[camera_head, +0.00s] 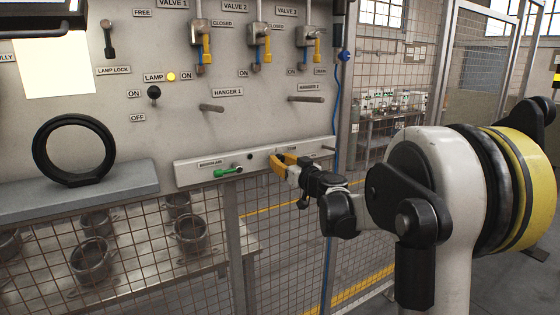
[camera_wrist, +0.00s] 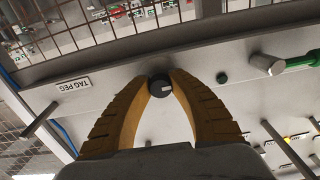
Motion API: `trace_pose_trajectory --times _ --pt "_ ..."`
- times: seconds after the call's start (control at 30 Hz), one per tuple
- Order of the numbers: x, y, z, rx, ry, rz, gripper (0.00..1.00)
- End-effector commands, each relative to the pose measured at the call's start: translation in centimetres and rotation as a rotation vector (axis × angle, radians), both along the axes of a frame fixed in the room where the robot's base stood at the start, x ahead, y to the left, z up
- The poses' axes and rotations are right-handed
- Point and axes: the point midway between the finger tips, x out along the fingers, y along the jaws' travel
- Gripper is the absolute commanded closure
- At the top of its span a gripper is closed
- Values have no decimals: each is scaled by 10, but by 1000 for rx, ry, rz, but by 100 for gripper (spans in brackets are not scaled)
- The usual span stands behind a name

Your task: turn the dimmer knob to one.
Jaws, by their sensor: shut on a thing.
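The dimmer knob (camera_wrist: 160,87) is a small black round knob with a pale mark on its face. In the wrist view it sits between the tips of my gripper (camera_wrist: 160,82). The two yellow ribbed fingers curve in and touch it from both sides. In the head view my gripper (camera_head: 279,162) is at the light grey strip (camera_head: 210,176) below the panel, and its fingers hide the knob. I cannot read a scale around the knob or tell which setting its mark points to.
A green-handled valve (camera_head: 228,172) and a small dark round fitting (camera_head: 250,156) are left of my gripper. A tag peg (camera_wrist: 40,120) juts out nearby. Hanger pegs (camera_head: 211,107) stick out above. A black ring (camera_head: 73,150) stands on a grey shelf (camera_head: 80,190) at left.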

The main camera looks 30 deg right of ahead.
Motion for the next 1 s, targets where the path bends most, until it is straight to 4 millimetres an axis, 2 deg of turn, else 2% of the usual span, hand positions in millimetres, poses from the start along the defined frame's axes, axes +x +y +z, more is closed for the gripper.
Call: trace_pose_trajectory --times 0.63,0.67,0.7,0.73,1.0 --pt "-1 1 -2 -52 0 2 100" --pt "-1 1 -2 -52 0 2 68" --pt "0 1 -2 -52 0 2 56" --pt "0 1 -2 -52 0 2 52" --pt "-1 0 -1 -50 -1 0 52"
